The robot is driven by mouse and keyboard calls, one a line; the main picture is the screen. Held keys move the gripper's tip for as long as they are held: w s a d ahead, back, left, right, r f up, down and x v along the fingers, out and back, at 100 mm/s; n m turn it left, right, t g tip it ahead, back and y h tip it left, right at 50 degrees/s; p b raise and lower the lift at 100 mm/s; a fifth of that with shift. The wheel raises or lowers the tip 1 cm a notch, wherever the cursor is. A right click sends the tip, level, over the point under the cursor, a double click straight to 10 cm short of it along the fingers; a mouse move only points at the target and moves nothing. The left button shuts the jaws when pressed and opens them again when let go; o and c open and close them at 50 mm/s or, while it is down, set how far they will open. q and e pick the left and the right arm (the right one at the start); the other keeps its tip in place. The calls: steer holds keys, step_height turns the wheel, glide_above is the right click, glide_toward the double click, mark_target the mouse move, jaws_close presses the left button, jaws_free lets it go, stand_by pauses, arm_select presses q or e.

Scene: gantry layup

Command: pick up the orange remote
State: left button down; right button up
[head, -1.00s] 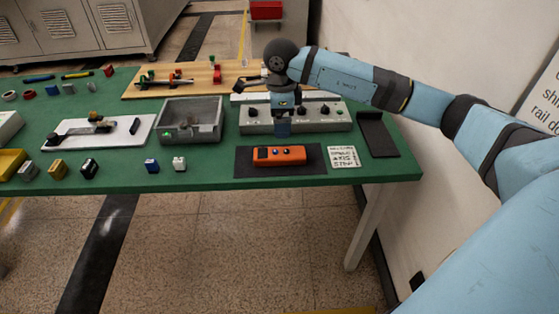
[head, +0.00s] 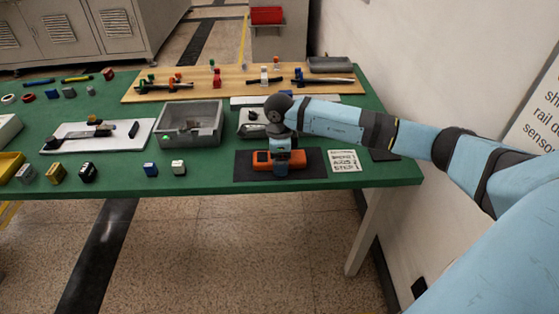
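The orange remote (head: 299,161) lies on a dark mat (head: 316,171) near the front edge of the green table. My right gripper (head: 281,168) points down at the remote and covers its middle; the remote's two ends show on either side. The gripper appears to be at the remote, but I cannot tell whether it touches it or how far apart its fingers are. My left gripper is not in view.
A white printed card (head: 344,161) lies right of the mat. A grey bin (head: 190,124) stands behind left. A control box (head: 252,121) behind the remote is partly hidden by my arm.

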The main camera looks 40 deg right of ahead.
steer(key=c, duration=1.2)
steer(key=shift+r, duration=0.1)
steer(key=shift+c, duration=0.2)
